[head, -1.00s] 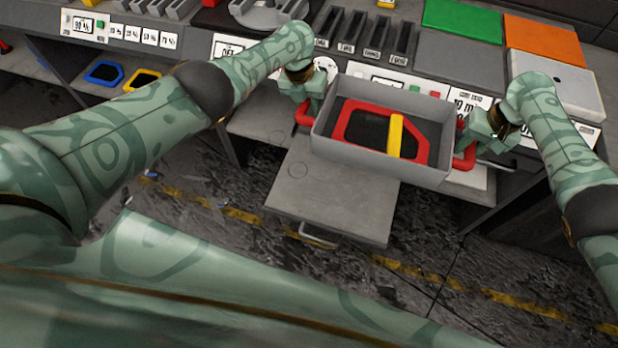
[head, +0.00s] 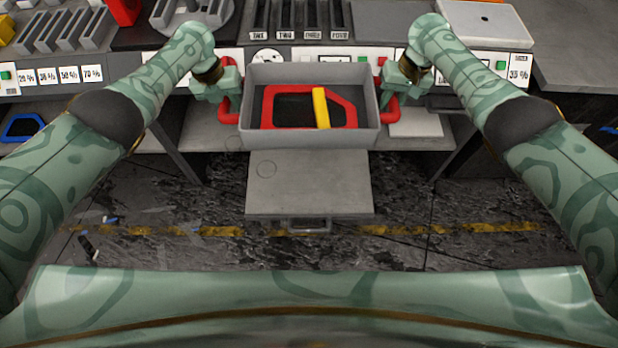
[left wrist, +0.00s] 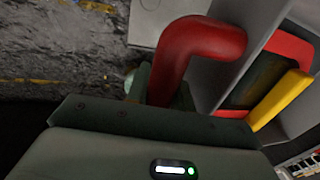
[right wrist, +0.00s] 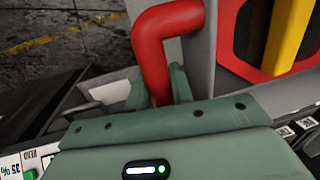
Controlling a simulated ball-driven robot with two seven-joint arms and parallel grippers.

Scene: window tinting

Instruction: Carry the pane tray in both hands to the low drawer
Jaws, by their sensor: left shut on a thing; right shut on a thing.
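The grey pane tray (head: 310,141) hangs between my two grippers in the head view, roughly level. In it lies a red-framed dark pane (head: 345,108) with a yellow bar (head: 321,108) across it. My left gripper (head: 226,98) is shut on the tray's left red handle, which also shows in the left wrist view (left wrist: 205,40). My right gripper (head: 391,95) is shut on the right red handle, seen in the right wrist view (right wrist: 150,45). The low drawer (head: 308,185) is pulled out below and nearer than the tray. Its visible top looks flat and grey, with a handle (head: 309,224) at its front.
A bench with slotted racks (head: 300,18) and labelled panels stands behind the tray. A shelf (head: 205,135) runs under it, with a blue frame (head: 22,126) at the far left. A white sheet (head: 416,123) lies at right. The floor (head: 420,205) in front is mostly open.

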